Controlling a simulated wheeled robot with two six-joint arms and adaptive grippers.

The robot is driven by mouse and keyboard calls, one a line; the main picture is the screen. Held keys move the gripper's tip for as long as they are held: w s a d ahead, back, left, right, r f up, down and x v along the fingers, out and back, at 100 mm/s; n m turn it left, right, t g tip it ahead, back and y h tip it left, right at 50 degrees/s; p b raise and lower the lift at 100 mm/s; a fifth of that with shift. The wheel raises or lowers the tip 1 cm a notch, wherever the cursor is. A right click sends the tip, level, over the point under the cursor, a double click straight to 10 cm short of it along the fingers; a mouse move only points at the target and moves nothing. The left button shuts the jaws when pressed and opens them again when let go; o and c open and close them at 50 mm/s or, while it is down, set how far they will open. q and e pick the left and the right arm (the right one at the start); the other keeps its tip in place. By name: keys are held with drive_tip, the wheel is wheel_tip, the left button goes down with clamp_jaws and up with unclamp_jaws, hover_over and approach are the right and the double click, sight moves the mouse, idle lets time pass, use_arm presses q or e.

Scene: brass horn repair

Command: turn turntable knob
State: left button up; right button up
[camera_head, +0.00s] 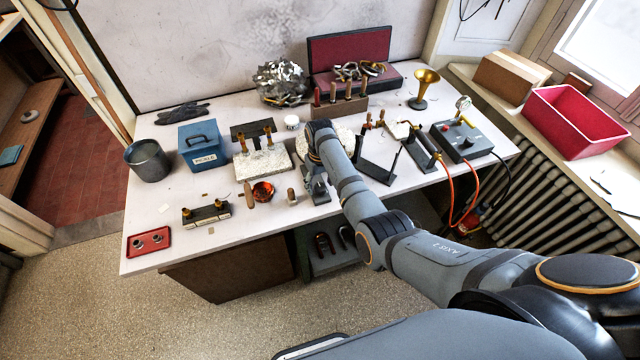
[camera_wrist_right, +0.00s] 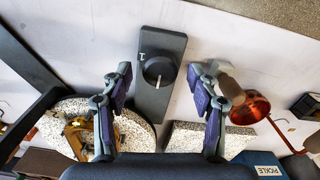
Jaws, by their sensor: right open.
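A dark grey control box with a round knob (camera_wrist_right: 160,72) lies on the table in the right wrist view. The knob has a pale pointer line. My right gripper (camera_wrist_right: 158,97) is open, with one finger on each side of the box and the knob ahead between them; I see no contact. In the head view my right gripper (camera_head: 317,190) is low over the table's front edge and hides the box. The round speckled turntable (camera_head: 345,135) is partly behind my arm. It also shows in the wrist view (camera_wrist_right: 135,128), with a brass part on it. My left gripper is out of view.
A black stand (camera_head: 378,172) is on the right. The table's front left (camera_head: 165,210) has free room.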

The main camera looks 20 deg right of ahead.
drive_tip(key=shift+f, duration=0.55)
drive_tip(key=shift+c, duration=0.5)
drive_tip(key=c, duration=1.1)
